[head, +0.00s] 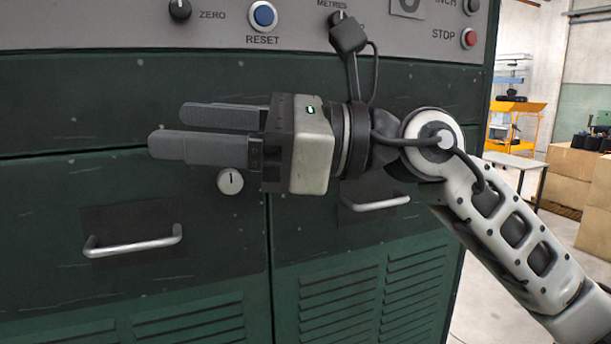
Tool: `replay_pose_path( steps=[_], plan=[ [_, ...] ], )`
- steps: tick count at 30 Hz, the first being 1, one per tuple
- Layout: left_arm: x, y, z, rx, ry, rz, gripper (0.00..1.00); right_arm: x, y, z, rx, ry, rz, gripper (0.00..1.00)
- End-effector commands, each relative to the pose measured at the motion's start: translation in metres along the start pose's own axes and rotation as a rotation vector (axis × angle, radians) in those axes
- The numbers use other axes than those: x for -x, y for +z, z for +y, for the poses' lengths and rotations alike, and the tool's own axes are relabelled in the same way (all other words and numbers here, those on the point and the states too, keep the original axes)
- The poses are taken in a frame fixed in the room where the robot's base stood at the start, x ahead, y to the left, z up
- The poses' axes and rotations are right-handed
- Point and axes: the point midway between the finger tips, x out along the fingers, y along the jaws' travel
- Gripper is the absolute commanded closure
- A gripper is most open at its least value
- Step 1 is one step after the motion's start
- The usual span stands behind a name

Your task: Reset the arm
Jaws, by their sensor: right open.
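My right arm comes in from the right, and my right gripper (168,127) points left in front of the green machine cabinet (60,215). Its two grey fingers are apart, with nothing seen between them. It is below the control panel (130,22), which carries a blue RESET button (263,16), a ZERO knob (180,10), a METRES knob (338,14) and a red STOP button (468,38). The wrist camera on its stalk rises close below the METRES knob. My left gripper is not in view.
The cabinet has a left drawer handle (132,243), a right handle (376,204) partly behind my arm, and a round lock (230,181) just below the gripper. At right are a table (515,161), an orange rack (519,107) and cardboard boxes (572,175).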

Motion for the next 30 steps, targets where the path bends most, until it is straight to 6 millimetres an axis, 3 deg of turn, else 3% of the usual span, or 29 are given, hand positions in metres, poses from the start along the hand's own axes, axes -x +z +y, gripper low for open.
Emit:
replay_pose_path(
  steps=[1, 5, 8, 11, 14, 17, 20, 24, 25, 30],
  plan=[
    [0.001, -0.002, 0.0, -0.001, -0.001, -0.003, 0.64, 0.006, -0.008, -0.002, -0.178, -0.003, -0.111, 0.45],
    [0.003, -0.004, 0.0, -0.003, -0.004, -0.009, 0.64, 0.034, -0.028, -0.016, -0.606, -0.04, -0.392, 0.45],
    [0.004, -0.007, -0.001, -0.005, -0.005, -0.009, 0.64, 0.063, -0.055, -0.032, -0.934, -0.097, -0.606, 0.45],
    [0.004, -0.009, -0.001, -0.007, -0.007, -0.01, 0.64, 0.098, -0.098, -0.045, -1.257, -0.177, -0.822, 0.45],
    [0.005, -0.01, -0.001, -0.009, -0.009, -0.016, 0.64, 0.135, -0.153, -0.049, -1.571, -0.278, -1.043, 0.45],
    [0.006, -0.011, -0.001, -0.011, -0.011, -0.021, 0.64, 0.172, -0.219, -0.036, -1.866, -0.404, -1.267, 0.45],
    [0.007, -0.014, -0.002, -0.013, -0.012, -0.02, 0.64, 0.203, -0.283, -0.006, -2.119, -0.538, -1.484, 0.45],
    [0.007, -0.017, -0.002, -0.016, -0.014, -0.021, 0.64, 0.236, -0.36, 0.058, -2.407, -0.745, -1.776, 0.45],
    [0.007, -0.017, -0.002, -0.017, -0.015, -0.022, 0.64, 0.241, -0.373, 0.074, 2.418, 0.776, 1.806, 0.45],
    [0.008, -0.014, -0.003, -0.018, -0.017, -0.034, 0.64, 0.26, -0.422, 0.152, 2.068, 0.783, 1.647, 0.45]
  ],
)
